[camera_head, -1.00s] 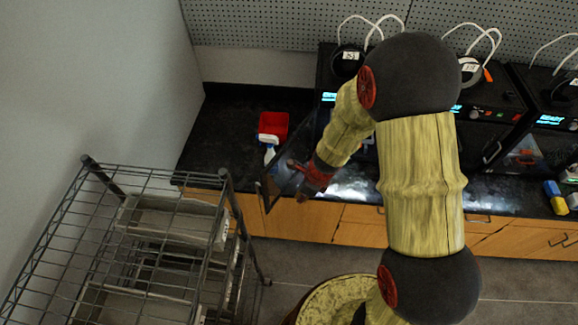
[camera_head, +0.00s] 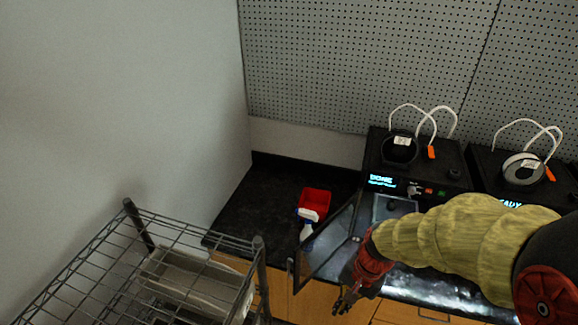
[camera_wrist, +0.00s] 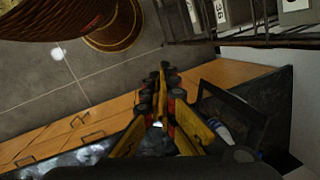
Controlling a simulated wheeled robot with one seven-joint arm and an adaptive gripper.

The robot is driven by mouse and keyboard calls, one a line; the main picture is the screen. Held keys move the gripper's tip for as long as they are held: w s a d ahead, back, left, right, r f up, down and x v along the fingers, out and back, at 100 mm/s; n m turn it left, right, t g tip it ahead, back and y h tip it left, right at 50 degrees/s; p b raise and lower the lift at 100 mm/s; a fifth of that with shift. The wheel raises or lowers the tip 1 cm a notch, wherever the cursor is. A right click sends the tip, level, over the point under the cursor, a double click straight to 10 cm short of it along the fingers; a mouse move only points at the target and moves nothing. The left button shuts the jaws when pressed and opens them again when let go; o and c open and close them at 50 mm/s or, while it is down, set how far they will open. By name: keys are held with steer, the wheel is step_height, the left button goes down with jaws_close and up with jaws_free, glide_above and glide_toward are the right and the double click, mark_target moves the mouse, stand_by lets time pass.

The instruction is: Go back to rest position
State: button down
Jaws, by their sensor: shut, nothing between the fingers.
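My gripper (camera_head: 346,300) is at the lower middle of the head view, at the end of my yellow arm. It hangs out past the front edge of the counter, just right of and below an open glass door. In the wrist view, the fingers of my gripper (camera_wrist: 163,72) come together at the tips with nothing between them. The open door (camera_head: 328,240) belongs to the left black printer (camera_head: 415,160) and sticks out towards me. The door also shows in the wrist view (camera_wrist: 240,112), to the right of the fingers.
A red bin (camera_head: 315,200) and a white and blue spray bottle (camera_head: 307,220) stand on the black counter (camera_head: 262,195) behind the door. A wire rack (camera_head: 128,205) stands at lower left. Another printer (camera_head: 490,165) is at right. Wooden drawers (camera_wrist: 110,115) run below the counter.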

steer(key=s+d+r+n+t+h+b, duration=0.2)
steer(key=s+d+n+t+b, duration=0.3)
steer(key=b, duration=1.3)
steer(key=shift+s+r+n+t, duration=0.7)
steer(key=shift+s+n, duration=0.2)
steer(key=shift+s, duration=0.1)
steer(key=shift+d+f, duration=0.1)
